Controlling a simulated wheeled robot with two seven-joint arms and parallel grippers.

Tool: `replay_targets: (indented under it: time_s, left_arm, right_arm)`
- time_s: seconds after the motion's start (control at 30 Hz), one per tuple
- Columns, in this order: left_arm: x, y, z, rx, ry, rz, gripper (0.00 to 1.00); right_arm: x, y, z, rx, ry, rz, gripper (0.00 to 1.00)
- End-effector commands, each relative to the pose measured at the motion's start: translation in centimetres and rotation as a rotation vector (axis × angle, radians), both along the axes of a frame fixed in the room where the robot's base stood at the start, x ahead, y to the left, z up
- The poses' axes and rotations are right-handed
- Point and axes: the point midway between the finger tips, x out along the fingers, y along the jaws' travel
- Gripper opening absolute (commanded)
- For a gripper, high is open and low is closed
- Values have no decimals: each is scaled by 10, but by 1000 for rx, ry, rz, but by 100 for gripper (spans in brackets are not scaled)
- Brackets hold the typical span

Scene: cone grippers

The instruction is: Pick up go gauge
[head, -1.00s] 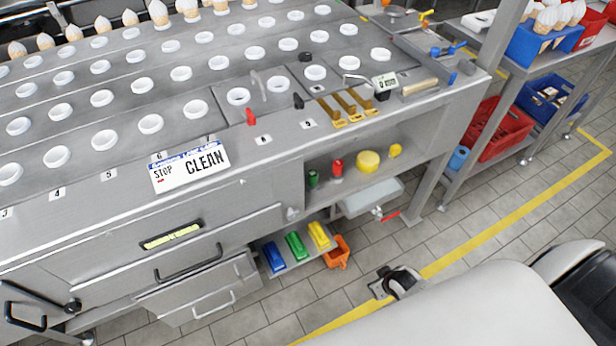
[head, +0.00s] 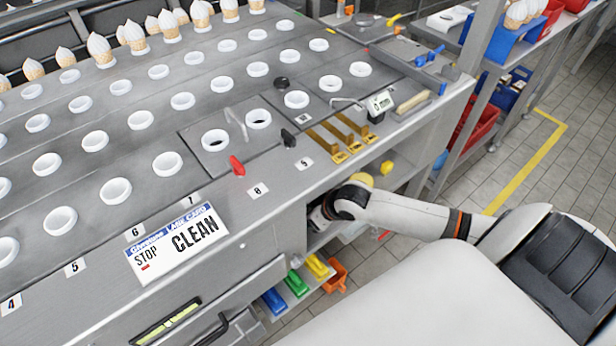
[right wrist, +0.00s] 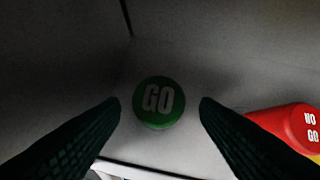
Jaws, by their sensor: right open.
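In the right wrist view the go gauge (right wrist: 158,103) is a green cylinder with a round top marked GO, standing on a grey shelf. My right gripper (right wrist: 158,112) is open, with one dark finger on each side of the gauge and a gap to each. In the head view my right arm reaches into the shelf opening under the table, and its gripper and the green gauge are hidden there. A red no-go gauge (right wrist: 290,127), marked NO GO, lies to the right in the right wrist view. My left gripper is not in view.
The shelf is dark, with a wall close on the left. Above it, the table (head: 290,215) carries white rings, brass bars (head: 335,140) and a CLEAN sign (head: 178,245). Blue, green and yellow bins (head: 297,284) sit lower down. A yellow piece (head: 386,168) stands near my arm.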

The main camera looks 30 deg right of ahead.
Motion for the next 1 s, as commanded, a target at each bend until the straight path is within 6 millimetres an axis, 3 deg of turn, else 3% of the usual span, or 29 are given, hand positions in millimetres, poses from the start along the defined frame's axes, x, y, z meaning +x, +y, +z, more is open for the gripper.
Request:
replay_targets:
  time_s: [0.17, 0.47, 0.77, 1.0]
  left_arm:
    - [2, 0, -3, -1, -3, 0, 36]
    - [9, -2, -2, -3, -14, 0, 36]
    - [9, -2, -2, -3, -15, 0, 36]
    - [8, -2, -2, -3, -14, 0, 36]
  right_arm:
    - [12, 4, -20, 1, -1, -1, 56]
    - [13, 5, -23, -1, 0, 0, 55]
    - [13, 4, -23, -1, 0, 0, 6]
    - [14, 4, -22, -1, -2, 0, 4]
